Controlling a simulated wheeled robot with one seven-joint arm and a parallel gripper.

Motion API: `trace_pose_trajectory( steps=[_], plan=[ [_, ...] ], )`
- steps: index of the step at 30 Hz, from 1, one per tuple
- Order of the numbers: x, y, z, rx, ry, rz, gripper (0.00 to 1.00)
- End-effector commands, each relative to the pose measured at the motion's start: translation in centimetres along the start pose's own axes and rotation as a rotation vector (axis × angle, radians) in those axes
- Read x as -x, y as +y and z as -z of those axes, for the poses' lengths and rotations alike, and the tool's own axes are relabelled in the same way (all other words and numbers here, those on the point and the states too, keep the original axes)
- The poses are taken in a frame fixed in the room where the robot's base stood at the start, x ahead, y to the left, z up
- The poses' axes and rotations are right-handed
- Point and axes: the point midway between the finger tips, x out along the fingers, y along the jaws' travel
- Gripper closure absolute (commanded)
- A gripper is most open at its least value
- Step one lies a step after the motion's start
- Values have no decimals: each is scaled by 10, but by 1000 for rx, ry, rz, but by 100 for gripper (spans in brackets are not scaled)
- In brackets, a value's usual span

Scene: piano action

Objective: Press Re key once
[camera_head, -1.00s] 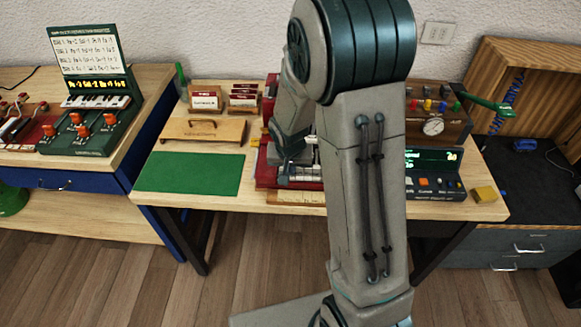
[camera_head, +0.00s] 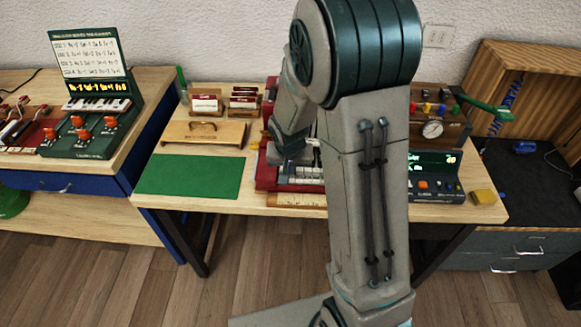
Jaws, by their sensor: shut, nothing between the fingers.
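The piano action (camera_head: 266,178) is a red-framed unit with a row of pale keys (camera_head: 302,172) on the middle table. My arm covers its right part and much of its back. I cannot tell which key is Re. My gripper (camera_head: 291,160) points down over the left part of the keys, with its tips at or just above them. It looks shut and empty. Whether it touches a key cannot be told from this view.
A green mat (camera_head: 190,174) and a wooden board with a handle (camera_head: 203,133) lie left of the piano action. A dark device with a lit screen (camera_head: 434,186) and a yellow block (camera_head: 483,197) stand to the right. A green console (camera_head: 95,115) stands on the left bench.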

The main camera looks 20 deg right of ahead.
Motion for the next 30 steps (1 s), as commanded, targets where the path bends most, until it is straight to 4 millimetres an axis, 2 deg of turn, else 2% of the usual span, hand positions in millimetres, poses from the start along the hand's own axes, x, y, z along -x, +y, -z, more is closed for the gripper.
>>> trace_pose_trajectory(
  steps=[5,11,13,24,30],
  plan=[
    [12,0,4,0,2,1,100],
    [48,1,15,-2,2,1,100],
    [54,0,13,-1,5,2,100],
    [117,1,12,-1,5,2,100],
    [135,1,12,-1,1,0,100]
  ],
)
